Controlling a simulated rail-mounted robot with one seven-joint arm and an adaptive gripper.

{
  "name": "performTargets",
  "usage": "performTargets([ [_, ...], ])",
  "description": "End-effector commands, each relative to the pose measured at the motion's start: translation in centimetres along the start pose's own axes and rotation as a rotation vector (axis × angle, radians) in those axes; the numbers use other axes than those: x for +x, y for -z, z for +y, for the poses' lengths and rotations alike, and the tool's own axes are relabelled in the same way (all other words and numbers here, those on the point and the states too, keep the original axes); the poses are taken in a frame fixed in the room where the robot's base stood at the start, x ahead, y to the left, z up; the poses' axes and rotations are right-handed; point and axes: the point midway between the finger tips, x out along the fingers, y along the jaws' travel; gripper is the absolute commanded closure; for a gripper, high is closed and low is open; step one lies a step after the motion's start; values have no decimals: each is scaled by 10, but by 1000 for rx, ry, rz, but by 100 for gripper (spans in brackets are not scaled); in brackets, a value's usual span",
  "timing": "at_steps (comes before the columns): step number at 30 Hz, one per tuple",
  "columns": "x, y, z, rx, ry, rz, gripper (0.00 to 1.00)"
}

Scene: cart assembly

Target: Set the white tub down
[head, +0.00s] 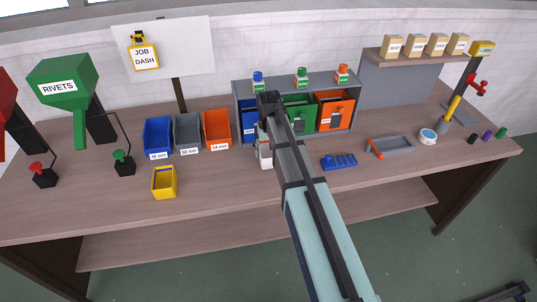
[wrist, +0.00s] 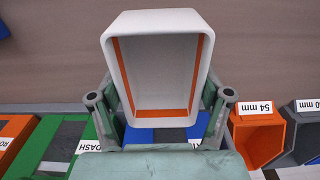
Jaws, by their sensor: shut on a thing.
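In the head view the tub (head: 265,160) shows as a small white shape below my gripper (head: 264,143), in front of the blue compartment of the grey rack. My arm hides part of it. I cannot tell whether the tub's base touches the table.
The grey rack (head: 299,78) holds blue, green and orange bins. Small blue, grey and orange bins (head: 217,130) stand left of the tub, and a yellow bin (head: 164,183) stands front left. A blue holder (head: 339,162) and a grey tray (head: 392,147) lie right. Bare tabletop (head: 225,178) shows front left of the tub.

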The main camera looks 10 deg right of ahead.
Motion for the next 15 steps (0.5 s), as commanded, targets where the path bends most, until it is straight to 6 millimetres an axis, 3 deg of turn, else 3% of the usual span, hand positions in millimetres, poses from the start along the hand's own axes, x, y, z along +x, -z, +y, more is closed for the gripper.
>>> performTargets([
  [6, 23, 0, 0, 0, 0, -1, 58],
  [15, 26, 0, 0, 0, 0, 0, 58],
])
